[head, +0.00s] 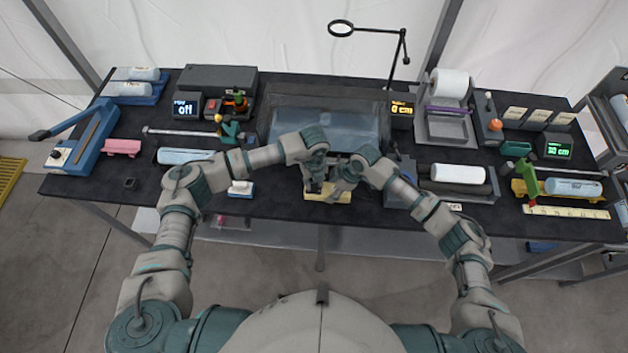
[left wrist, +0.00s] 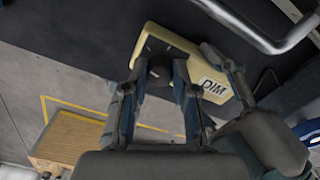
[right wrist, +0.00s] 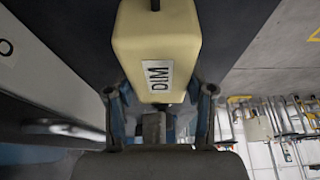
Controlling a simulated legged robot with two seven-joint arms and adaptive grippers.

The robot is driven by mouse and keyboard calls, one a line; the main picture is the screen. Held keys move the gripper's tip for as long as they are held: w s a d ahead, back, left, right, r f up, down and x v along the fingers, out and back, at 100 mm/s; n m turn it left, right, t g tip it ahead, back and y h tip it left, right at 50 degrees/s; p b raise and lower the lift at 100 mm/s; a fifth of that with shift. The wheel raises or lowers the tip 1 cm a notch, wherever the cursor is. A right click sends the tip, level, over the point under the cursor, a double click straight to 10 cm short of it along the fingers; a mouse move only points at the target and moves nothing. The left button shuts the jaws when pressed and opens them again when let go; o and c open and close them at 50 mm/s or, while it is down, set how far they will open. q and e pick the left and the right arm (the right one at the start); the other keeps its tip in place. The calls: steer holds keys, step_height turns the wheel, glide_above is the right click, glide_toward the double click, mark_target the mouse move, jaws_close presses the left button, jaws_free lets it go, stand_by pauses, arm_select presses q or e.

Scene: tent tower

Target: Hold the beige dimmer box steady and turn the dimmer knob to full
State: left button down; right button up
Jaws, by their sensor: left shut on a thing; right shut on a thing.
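The beige dimmer box (head: 316,197) lies at the front middle edge of the dark table, below both my grippers. In the left wrist view the box (left wrist: 165,42) shows a white DIM label and a dark round knob (left wrist: 160,72). My left gripper (left wrist: 158,80) is shut on the knob, a finger on each side. My right gripper (right wrist: 160,95) is shut on the labelled end of the box (right wrist: 155,42), one finger along each side. In the head view the grippers and wrists hide the knob and much of the box. The knob's setting cannot be read.
A grey-blue tray (head: 325,120) stands just behind the grippers. A small white-and-blue block (head: 241,188) lies left of the box, a white roll (head: 457,173) right of it. Displays, tools and rolls crowd the table; its front edge is close by.

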arm_select(q)
steer(key=shift+m, duration=0.3)
steer(key=m, duration=0.4)
steer(key=shift+m, duration=0.3)
steer(key=m, duration=0.4)
steer(key=shift+m, duration=0.3)
steer(key=m, duration=0.4)
steer(key=shift+m, duration=2.2)
steer(key=c, duration=0.9)
jaws_free()
